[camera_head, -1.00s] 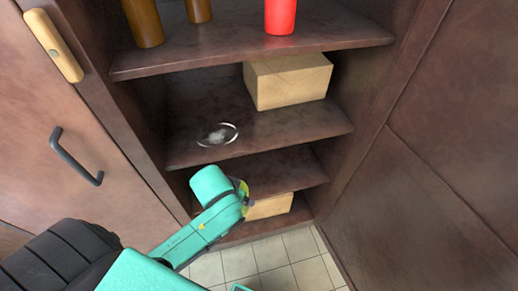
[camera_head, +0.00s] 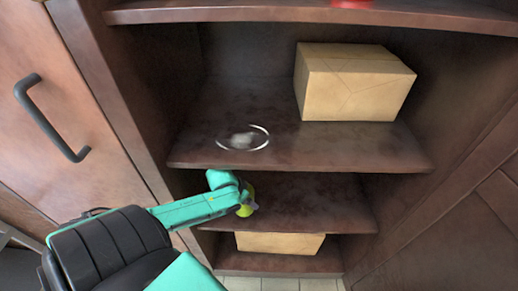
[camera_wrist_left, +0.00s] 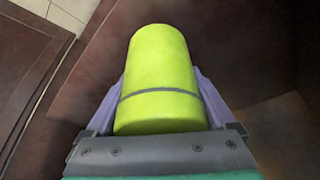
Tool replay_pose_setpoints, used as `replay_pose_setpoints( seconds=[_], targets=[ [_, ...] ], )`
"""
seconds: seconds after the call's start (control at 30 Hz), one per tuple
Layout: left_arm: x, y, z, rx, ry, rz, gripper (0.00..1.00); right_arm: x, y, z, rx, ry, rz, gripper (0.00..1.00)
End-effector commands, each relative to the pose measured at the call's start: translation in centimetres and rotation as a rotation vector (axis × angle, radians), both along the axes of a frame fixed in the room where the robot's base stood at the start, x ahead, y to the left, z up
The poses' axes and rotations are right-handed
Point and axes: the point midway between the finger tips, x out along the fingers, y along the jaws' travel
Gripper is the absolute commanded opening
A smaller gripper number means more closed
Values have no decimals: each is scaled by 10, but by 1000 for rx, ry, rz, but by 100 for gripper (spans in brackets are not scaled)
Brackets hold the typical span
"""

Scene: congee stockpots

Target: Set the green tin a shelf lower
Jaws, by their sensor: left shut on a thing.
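The green tin (camera_wrist_left: 158,75) is a yellow-green cylinder with a dark band, and it fills the middle of the left wrist view. My left gripper (camera_wrist_left: 160,98) is shut on it, with one pale finger along each side. In the head view, the left gripper (camera_head: 243,203) is at the front left of the lower shelf (camera_head: 310,205), below the shelf with the white ring mark. Only a small part of the tin (camera_head: 249,195) shows there, beyond my wrist. I cannot tell whether the tin touches the lower shelf. My right gripper is not in view.
The shelf above (camera_head: 330,146) bears a white ring mark (camera_head: 243,138) and a cardboard box (camera_head: 350,85) at right. Another box (camera_head: 280,243) sits below the lower shelf. The lower shelf's middle and right look clear. A cabinet door (camera_head: 70,90) stands left.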

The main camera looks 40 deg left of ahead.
Motion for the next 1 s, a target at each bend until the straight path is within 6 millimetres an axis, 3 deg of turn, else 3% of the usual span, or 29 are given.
replay_pose_setpoints(
  seconds=[0.2, 0.4, 0.57, 0.87, 0.9, 1.0],
  targets=[
    [43, -1, 0, 0, -5, 1, 11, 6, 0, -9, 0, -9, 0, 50],
    [64, -2, -1, -1, -3, 1, 11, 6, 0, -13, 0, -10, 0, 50],
    [61, -2, -34, -1, 1, -1, 11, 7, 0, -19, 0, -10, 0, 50],
    [61, -2, -36, 1, 0, -3, 11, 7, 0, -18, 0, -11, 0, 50],
    [61, -2, -36, 1, 1, -3, 100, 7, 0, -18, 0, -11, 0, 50],
    [60, -2, -36, 1, 1, -3, 100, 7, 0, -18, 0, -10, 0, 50]
  ],
)
